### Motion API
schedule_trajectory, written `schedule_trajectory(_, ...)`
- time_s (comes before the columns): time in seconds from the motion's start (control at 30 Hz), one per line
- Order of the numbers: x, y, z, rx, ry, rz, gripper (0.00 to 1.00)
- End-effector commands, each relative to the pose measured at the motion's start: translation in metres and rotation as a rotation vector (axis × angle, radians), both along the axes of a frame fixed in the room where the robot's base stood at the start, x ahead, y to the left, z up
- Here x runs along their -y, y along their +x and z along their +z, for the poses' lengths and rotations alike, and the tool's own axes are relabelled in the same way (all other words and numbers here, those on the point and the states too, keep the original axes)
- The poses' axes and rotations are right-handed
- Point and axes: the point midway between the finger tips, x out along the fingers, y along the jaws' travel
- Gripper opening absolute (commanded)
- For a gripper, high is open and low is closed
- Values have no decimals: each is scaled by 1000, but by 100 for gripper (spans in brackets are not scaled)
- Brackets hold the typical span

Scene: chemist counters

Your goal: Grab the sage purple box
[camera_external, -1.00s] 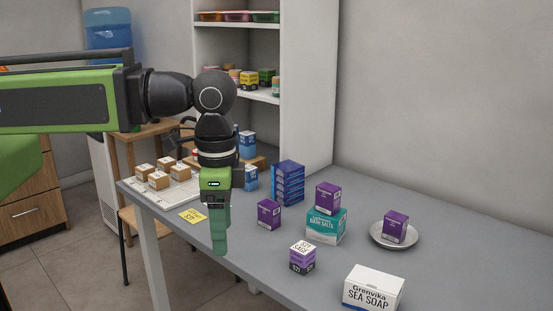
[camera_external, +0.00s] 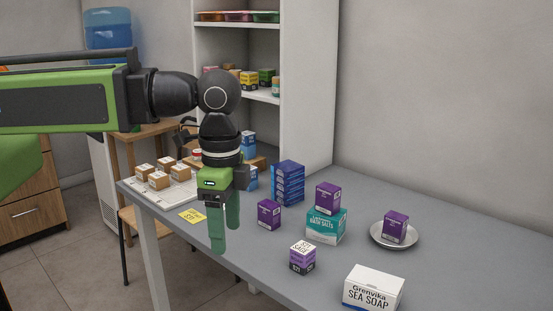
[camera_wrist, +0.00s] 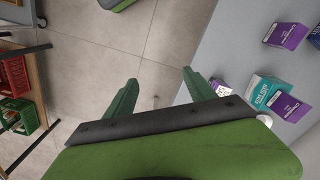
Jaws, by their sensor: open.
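My gripper (camera_external: 225,237) points down by the counter's front edge, open and empty, left of the boxes. Its spread fingers also show in the wrist view (camera_wrist: 160,77), over the floor. One purple box (camera_external: 268,214) stands on the counter. Another purple box (camera_external: 328,197) sits on a teal bath salts box (camera_external: 325,226). A third purple box (camera_external: 396,227) stands on a round dish (camera_external: 375,238). A white-topped box with purple and dark sides (camera_external: 302,257) stands nearer the front; in the wrist view it (camera_wrist: 220,87) is partly hidden by a finger. I cannot read which label says sage.
A stack of blue boxes (camera_external: 288,183) stands behind. A white sea soap box (camera_external: 373,288) is at the front right. Small brown-and-white boxes (camera_external: 159,180) sit at the left end by a yellow note (camera_external: 192,215). The counter's right side is clear.

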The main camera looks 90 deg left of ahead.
Motion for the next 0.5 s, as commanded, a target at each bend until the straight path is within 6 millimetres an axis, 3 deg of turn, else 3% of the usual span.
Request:
schedule_trajectory(0.17, -16, 78, 7, 1, 0, -388, 64)
schedule_trajectory(0.3, -51, 132, 17, 0, 0, -559, 64)
schedule_trajectory(0.4, -78, 155, 24, 0, 0, -561, 64)
schedule_trajectory(0.5, -101, 156, 29, 0, 0, -526, 64)
